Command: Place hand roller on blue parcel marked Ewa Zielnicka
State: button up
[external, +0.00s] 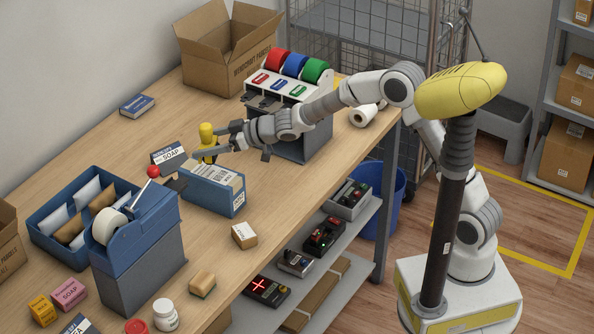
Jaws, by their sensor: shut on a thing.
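The blue parcel (203,193) lies on the counter left of the arm, with a white label on top that is too small to read. My gripper (209,141) is over the far side of this parcel and shut on a yellow upright thing with a rounded top, apparently the hand roller (207,131). Its lower end is partly hidden by a finger, and I cannot tell whether it touches the parcel.
A soap box (168,155) stands just behind the parcel. A tape dispenser with a red knob (153,171) is close on the left, beside a blue bin (48,238) of packets. The counter in front right is mostly clear around a small box (244,236).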

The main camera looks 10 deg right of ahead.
aim_at(207, 159)
jog(key=f, duration=0.2)
jog(key=f+b, duration=0.1)
jog(key=f, duration=0.1)
jog(key=shift+s+a+f, duration=0.1)
jog(key=shift+a, duration=0.1)
jog(key=shift+d+f+b, duration=0.2)
jog(key=shift+f+b, duration=0.3)
jog(key=shift+f, duration=0.2)
jog(key=o, duration=1.2)
jog(key=shift+f, duration=0.15)
jog(key=shift+a+r, duration=0.15)
jog(key=shift+r, duration=0.35)
jog(key=shift+r+p+v, duration=0.15)
jog(key=shift+p+v, duration=0.3)
jog(key=shift+v, duration=2.6)
jog(key=shift+r+p+v, duration=0.15)
jog(key=shift+p+v, duration=0.25)
jog(key=shift+v, duration=2.7)
jog(key=shift+a, duration=0.1)
